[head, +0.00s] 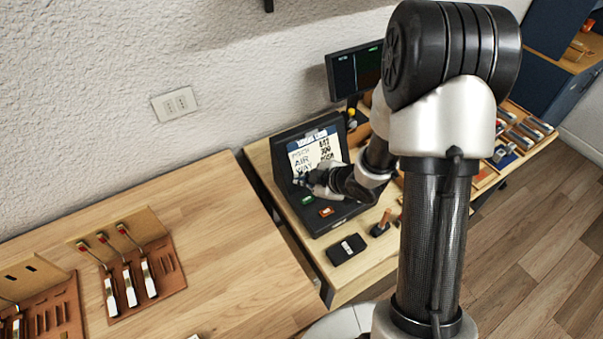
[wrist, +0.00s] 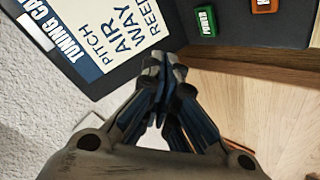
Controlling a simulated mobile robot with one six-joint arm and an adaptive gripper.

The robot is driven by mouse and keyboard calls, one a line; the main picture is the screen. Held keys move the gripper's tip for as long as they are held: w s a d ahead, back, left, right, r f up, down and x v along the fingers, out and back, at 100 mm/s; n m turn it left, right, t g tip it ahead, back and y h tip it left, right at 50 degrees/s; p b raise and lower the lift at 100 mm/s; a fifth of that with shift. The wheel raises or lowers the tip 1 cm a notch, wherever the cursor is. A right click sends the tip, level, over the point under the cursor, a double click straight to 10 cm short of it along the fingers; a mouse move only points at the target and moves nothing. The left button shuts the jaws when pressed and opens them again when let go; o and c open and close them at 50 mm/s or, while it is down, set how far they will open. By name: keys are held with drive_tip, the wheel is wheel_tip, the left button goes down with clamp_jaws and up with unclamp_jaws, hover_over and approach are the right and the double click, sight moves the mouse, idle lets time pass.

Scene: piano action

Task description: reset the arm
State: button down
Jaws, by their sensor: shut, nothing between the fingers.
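My arm reaches down from the right of the head view. My gripper (head: 303,181) is in front of the tuning device (head: 327,218), a black case with a slanted panel. In the wrist view my gripper (wrist: 163,75) has its fingers together with nothing between them. The white card (wrist: 108,32) reading "TUNING", "PITCH", "AIR WAY" and "REED" lies beyond the fingertips. The green POWER button (wrist: 205,21) and an orange button (wrist: 263,5) are on the case, to the right of the fingertips. I cannot tell whether the fingertips touch the case.
A dark monitor (head: 356,70) stands behind the case. A small black box (head: 346,249) lies in front of it. A wooden table (head: 215,235) at left holds brown trays (head: 168,279) with metal-and-white parts. A white wall (head: 100,60) runs behind.

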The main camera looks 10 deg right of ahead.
drive_tip(key=s+d+r+m+h, duration=0.3)
drive_tip(key=d+r+m, duration=0.1)
drive_tip(key=r, duration=0.4)
drive_tip(key=s+d+r+m+h, duration=0.3)
drive_tip(key=r+m, duration=0.1)
drive_tip(key=r, duration=0.5)
drive_tip(key=s+a+r+m+g, duration=0.1)
drive_tip(key=s+a+r+m, duration=0.2)
drive_tip(key=s, duration=0.7)
drive_tip(key=s+a+r+m+g+y+b, duration=0.1)
drive_tip(key=s+a+r+m+g, duration=0.1)
drive_tip(key=s, duration=0.9)
drive_tip(key=shift+a+r+m, duration=0.4)
drive_tip(key=shift+a+m, duration=0.25)
drive_tip(key=shift+m, duration=0.35)
drive_tip(key=shift+s, duration=0.1)
